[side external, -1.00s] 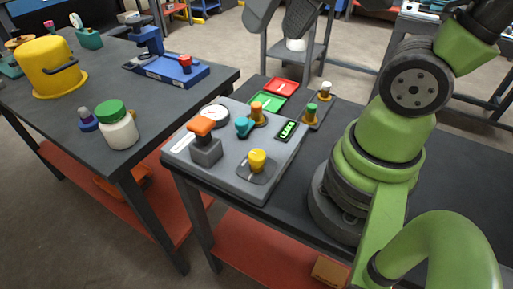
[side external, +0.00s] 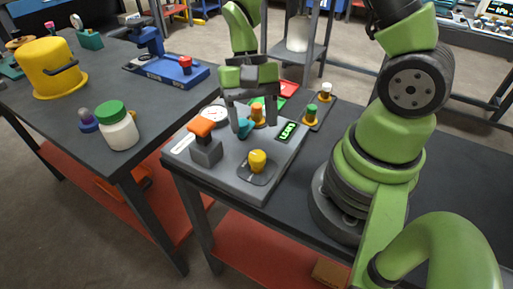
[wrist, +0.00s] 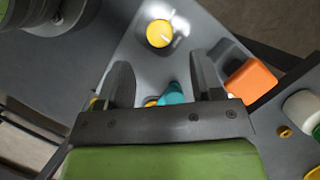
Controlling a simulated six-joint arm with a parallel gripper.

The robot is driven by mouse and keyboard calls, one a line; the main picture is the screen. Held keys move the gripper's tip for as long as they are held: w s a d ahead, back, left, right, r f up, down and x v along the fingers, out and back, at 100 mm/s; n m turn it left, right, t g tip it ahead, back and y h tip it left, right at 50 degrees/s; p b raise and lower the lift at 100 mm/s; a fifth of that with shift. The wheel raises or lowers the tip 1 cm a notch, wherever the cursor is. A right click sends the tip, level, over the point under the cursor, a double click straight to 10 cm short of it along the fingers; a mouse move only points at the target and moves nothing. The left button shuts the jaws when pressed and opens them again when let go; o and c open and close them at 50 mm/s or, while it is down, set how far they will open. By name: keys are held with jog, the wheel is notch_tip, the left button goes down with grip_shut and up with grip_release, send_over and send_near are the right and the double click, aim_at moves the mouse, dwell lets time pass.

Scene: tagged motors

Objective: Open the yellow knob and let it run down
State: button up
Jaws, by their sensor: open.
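The yellow knob (side external: 257,161) stands on a dark plate at the near part of the grey panel (side external: 238,190). In the wrist view the yellow knob (wrist: 160,33) is beyond the fingertips, with a light mark beside it. My gripper (side external: 254,128) points down over the back of the panel, open, behind the yellow knob and apart from it. In the wrist view its fingers (wrist: 161,78) are spread, and a teal knob (wrist: 173,93) shows between them. I cannot tell whether the fingers touch anything.
An orange-topped block (side external: 203,136) stands on the panel's left side. A gauge (side external: 214,114), an orange knob (side external: 257,115) and a green lit display (side external: 287,131) are close to my gripper. Red and green trays lie behind. The panel just around the yellow knob is clear.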

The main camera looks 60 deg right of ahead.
aim_at(257, 154)
jog(key=x, duration=0.6)
jog(key=shift+s+f, duration=0.15)
jog(key=shift+f, duration=0.15)
jog(key=c, duration=0.9)
